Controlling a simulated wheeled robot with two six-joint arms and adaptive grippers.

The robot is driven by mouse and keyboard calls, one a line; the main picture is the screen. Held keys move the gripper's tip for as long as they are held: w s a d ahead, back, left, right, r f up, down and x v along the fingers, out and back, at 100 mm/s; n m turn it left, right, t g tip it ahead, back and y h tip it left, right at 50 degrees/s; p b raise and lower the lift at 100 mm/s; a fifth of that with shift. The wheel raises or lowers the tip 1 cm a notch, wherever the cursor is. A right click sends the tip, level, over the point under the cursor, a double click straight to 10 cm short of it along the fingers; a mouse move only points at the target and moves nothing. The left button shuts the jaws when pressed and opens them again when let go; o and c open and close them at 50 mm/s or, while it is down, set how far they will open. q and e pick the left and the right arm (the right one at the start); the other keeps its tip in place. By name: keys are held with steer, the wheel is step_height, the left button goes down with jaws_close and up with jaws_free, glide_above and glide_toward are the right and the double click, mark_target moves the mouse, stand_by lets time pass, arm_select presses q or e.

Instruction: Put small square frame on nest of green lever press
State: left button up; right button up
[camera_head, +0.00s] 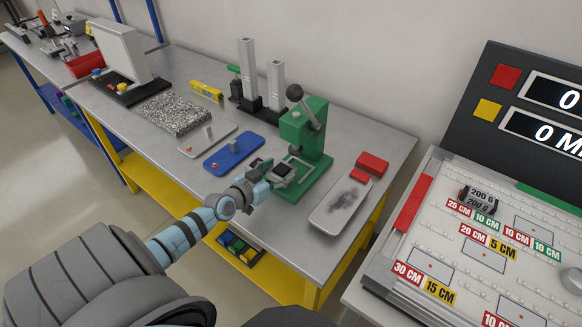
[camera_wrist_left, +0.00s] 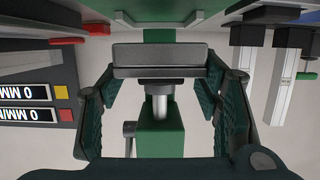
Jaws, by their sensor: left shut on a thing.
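The green lever press (camera_head: 303,130) stands near the front right of the bench, its black-knobbed lever raised. Its pale nest (camera_head: 303,172) lies on the green base. In the left wrist view the left gripper (camera_wrist_left: 160,80) has a finger at each side of a grey, edge-on piece, the small square frame (camera_wrist_left: 160,55). The press column (camera_wrist_left: 160,130) is behind it. Contact between frame and nest is unclear.
A blue plate (camera_head: 234,152) lies left of the press. A grey tray (camera_head: 341,203) and red blocks (camera_head: 372,163) lie to its right. Dark-based grey posts (camera_head: 260,95) stand behind. A board with number labels (camera_head: 490,240) is at far right.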

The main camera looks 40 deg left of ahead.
mark_target(284, 166)
arm_select(q)
steer(key=w, duration=0.4)
steer(key=shift+w+b, duration=0.1)
steer(key=shift+b, duration=0.25)
steer(key=x, duration=0.2)
steer(key=shift+w+r+b, duration=0.2)
steer(key=shift+w+b, duration=0.15)
steer(key=shift+b, duration=0.05)
steer(key=shift+f+b, duration=0.45)
steer(key=shift+f, duration=0.3)
steer(key=shift+s+r, duration=0.1)
steer(key=shift+f+b, duration=0.65)
steer(key=shift+b, duration=0.05)
steer(key=o, duration=1.3)
steer(key=shift+c, duration=0.2)
